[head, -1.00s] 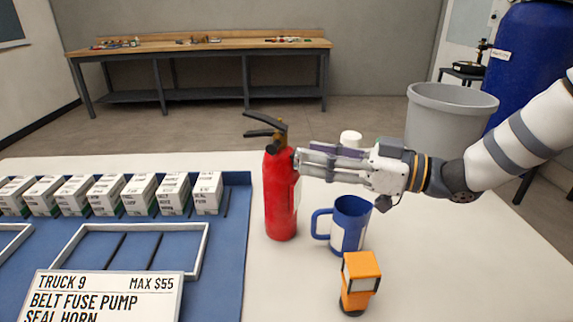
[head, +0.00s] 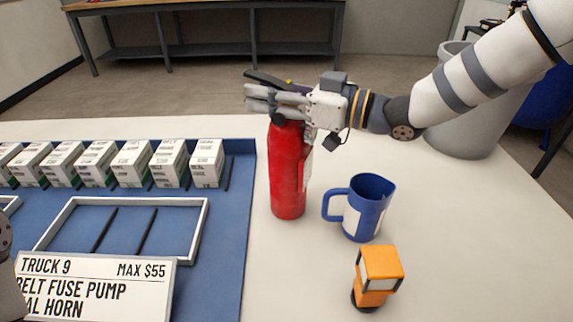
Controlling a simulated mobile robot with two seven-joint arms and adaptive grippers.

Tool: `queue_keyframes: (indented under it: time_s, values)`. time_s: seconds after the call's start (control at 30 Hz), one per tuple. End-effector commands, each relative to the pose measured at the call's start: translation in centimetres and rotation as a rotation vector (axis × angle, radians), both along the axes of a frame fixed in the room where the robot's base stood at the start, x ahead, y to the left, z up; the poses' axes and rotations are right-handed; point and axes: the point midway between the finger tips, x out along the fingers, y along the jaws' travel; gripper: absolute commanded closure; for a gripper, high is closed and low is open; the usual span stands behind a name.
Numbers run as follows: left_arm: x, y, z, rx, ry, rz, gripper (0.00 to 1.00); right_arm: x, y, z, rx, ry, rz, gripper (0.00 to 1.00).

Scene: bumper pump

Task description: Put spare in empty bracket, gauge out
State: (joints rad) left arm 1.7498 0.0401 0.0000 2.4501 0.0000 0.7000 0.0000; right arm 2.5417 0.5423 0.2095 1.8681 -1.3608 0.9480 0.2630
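A red fire extinguisher (head: 288,178) stands upright on the pale table, right of the blue tray. A strip of white label shows on its right side. My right gripper (head: 262,98) reaches in from the right, its fingers lying across the extinguisher's neck below the black lever. The fingers overlap the valve, so I cannot tell whether they are closed on it or only around it. The gauge cannot be made out. No bracket shows in this view. A grey part of mine shows at the left edge, but my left gripper does not.
A blue mug (head: 368,207) and an orange-and-black device (head: 377,278) stand close right of the extinguisher. The blue tray (head: 222,235) holds a row of white boxes (head: 206,163), a white frame (head: 202,232) and a price sign (head: 95,288). The table's right side is clear.

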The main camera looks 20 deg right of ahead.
Motion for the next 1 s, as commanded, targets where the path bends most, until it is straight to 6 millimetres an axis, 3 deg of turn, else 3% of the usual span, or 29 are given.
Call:
queue_keyframes:
  time_s: [0.2, 0.37, 0.87, 1.0]
  values:
    - [0.0, 0.0, 0.0, 0.000, 0.000, 0.000, 0.60, 0.1, 0.1, 0.1, 0.000, -0.001, -0.001, 0.63]
    - [0.0, 0.0, 0.0, 0.000, 0.000, 0.000, 0.60, 0.1, 0.1, 0.1, 0.000, -0.001, -0.001, 1.00]
    - [0.1, 0.0, 0.0, 0.000, -0.002, 0.000, 0.60, 0.2, 0.1, 0.6, 0.004, -0.011, 0.000, 1.00]
    - [0.3, 0.0, 0.2, 0.000, -0.009, 0.000, 0.60, 0.1, 0.1, 1.6, 0.004, -0.015, 0.000, 1.00]
